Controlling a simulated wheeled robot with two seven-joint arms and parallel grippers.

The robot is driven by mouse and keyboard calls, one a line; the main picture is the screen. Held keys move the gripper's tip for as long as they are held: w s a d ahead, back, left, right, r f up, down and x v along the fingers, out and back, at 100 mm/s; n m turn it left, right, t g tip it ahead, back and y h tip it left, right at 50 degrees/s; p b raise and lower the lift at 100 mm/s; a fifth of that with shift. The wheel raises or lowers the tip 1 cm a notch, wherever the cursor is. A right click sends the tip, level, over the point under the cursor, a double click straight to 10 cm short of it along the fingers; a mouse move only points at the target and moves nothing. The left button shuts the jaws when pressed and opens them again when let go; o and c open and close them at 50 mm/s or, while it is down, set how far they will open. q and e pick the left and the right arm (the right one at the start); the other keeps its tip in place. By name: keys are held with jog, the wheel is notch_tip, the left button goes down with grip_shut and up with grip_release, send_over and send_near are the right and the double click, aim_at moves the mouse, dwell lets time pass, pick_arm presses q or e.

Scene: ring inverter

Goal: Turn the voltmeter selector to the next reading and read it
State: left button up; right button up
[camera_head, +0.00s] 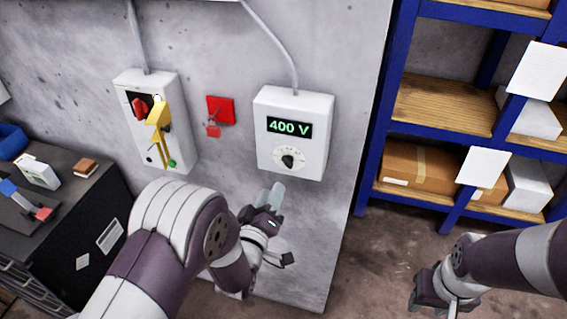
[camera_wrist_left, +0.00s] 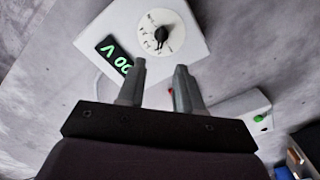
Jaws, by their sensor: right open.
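The voltmeter (camera_head: 318,112) is a white box on the grey wall. Its display (camera_head: 289,127) shows "400 V" in green. Below the display is a black selector knob (camera_head: 288,160) on a round white dial; its exact mark is too small to read. My left gripper (camera_head: 275,192) is open and empty, just below the voltmeter and apart from the knob. In the left wrist view its two fingers (camera_wrist_left: 160,70) stand apart, with the knob (camera_wrist_left: 161,36) beyond them and the display (camera_wrist_left: 113,54) partly hidden, appearing inverted. My right gripper (camera_head: 430,300) is open, low at the right.
A white switch box (camera_head: 182,90) with a red switch (camera_head: 139,108), yellow parts and a green button hangs left of the voltmeter. A red tag (camera_head: 220,110) is between them. A dark cabinet stands at left; blue shelving (camera_head: 383,110) with cartons stands at right.

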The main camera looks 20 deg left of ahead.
aim_at(285, 164)
pick_arm(q)
jog(key=w+p, duration=0.2)
jog(key=w, duration=0.7)
jog(key=shift+w+d, duration=0.15)
jog(key=shift+w, duration=0.65)
grip_shut()
